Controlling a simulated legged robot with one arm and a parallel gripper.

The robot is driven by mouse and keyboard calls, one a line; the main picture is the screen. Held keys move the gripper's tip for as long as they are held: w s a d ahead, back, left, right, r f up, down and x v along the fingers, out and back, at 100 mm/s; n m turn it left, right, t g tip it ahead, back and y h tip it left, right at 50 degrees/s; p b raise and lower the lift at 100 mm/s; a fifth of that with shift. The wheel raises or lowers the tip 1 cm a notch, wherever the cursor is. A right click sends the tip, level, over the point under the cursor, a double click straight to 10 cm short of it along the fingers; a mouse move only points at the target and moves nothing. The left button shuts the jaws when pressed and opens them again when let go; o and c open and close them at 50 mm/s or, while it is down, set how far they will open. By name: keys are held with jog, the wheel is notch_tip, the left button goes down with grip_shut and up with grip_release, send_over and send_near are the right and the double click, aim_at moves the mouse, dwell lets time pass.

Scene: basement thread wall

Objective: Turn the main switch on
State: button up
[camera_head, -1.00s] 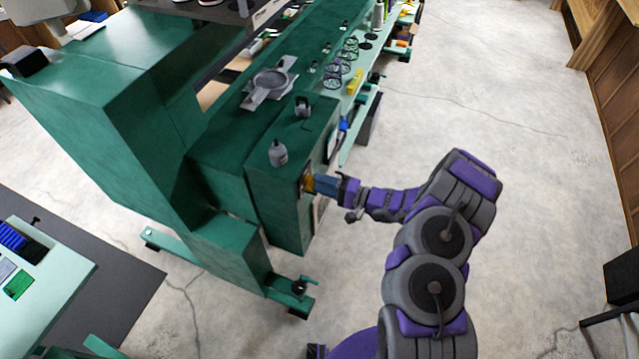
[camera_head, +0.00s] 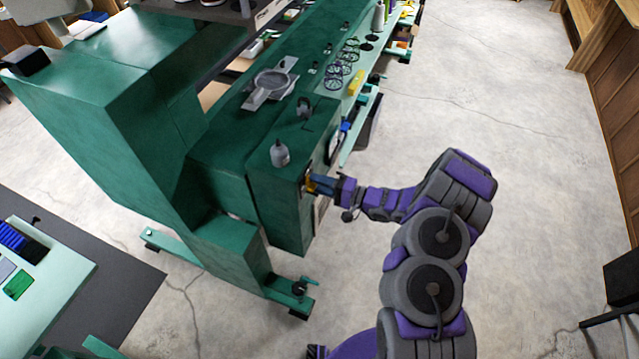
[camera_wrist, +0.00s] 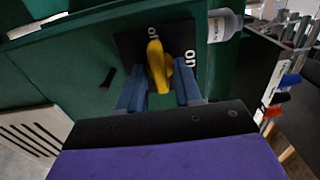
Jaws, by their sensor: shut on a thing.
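The main switch has a yellow handle (camera_wrist: 158,65) on a dark plate (camera_wrist: 128,45) with white lettering that includes "on". The fingers hide the lower part of the plate.
A vent grille (camera_wrist: 28,135) is at lower left.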

jog(key=shift+f+m, duration=0.15)
jog(key=shift+m, duration=0.15)
jog(key=m+b, duration=0.3)
jog(key=m, duration=1.4)
jog(key=shift+m, duration=0.3)
dwell(0.4)
jog(key=o, duration=0.7)
jog(key=shift+d, duration=0.1)
